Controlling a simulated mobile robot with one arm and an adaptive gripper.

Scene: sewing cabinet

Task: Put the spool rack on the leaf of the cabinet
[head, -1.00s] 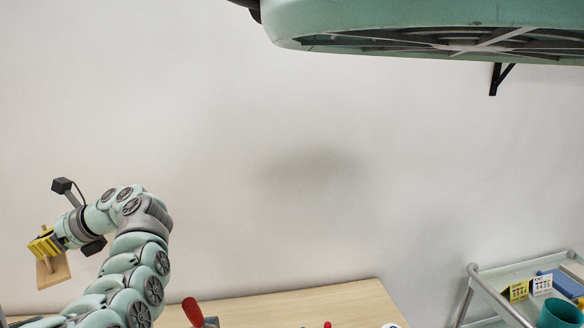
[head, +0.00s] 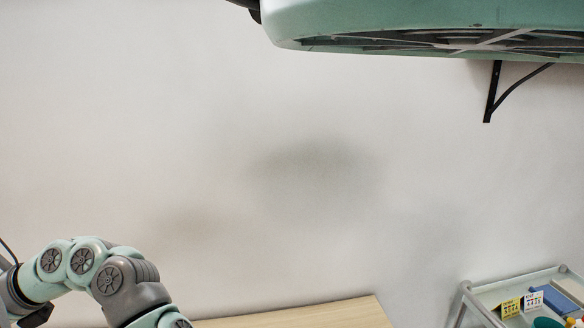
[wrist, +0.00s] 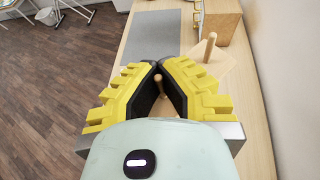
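The spool rack (wrist: 222,63) is a pale wooden board with upright pegs. In the wrist view, one peg stands up right of the fingers, and another shows between the fingertips. My gripper (wrist: 159,78) has yellow-backed, dark-padded fingers closed on that peg. The rest of the board is hidden behind the fingers. A long pale wooden top (wrist: 143,25) lies below; I cannot tell which part of it is the cabinet's leaf.
A grey mat (wrist: 152,36) and a wooden box (wrist: 226,22) lie on the wooden top. Open wood floor (wrist: 50,110) is at left, with white furniture at the far corner. In the head view, a wheeled-looking tray stand (head: 468,302) with cards stands right; a wall bracket (head: 491,95) is above.

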